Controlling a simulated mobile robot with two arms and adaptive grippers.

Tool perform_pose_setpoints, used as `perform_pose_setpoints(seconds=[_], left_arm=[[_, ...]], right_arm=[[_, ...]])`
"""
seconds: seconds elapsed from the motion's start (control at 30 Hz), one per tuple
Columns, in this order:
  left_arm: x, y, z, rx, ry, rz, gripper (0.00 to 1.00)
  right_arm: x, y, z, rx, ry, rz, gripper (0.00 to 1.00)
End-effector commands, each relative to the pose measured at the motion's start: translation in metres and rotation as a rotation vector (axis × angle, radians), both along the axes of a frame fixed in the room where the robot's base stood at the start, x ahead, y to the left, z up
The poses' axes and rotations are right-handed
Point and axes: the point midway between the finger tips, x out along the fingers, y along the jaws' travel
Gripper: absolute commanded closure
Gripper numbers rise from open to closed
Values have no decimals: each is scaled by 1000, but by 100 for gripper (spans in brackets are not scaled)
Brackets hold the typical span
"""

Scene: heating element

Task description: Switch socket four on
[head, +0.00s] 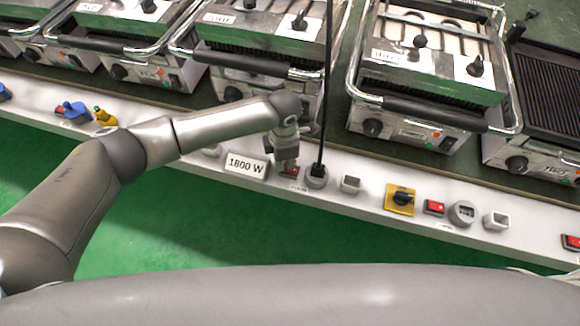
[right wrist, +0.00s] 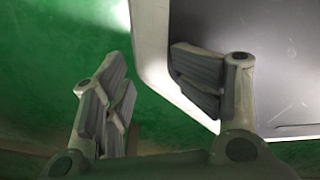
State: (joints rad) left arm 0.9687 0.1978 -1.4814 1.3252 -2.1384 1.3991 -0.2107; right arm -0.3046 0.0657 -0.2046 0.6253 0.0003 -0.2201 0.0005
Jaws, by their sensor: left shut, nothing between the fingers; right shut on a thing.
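My left gripper (head: 287,163) is shut and empty, pointing down at a red rocker switch (head: 289,173) on the white rail. The fingertips partly cover this switch, and I cannot tell whether they touch it or which way it is set. A round grey socket (head: 317,177) with a black cord standing up from it is just right of the switch. The small labels are too blurred to read a socket number. In the right wrist view my right gripper (right wrist: 152,95) has its fingers apart. No held thing is clear between them.
An 1800 W sign (head: 246,165) stands left of the left gripper. Contact grills (head: 415,105) stand behind the rail (head: 375,212). Green floor is in front.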

Motion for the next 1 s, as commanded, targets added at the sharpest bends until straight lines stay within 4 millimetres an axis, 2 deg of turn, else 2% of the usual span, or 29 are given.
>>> perform_pose_setpoints(seconds=[0.1,0.27,0.6,1.0], left_arm=[[0,0,-4,0,0,0,100],[0,0,0,0,0,0,100],[0,0,27,-1,0,-1,100],[0,0,59,0,-1,0,100]], right_arm=[[1,-3,-4,-3,1,-1,60],[1,-5,0,-7,0,-2,60],[3,-20,18,-25,0,-4,60],[3,-18,38,-22,-1,2,60]])
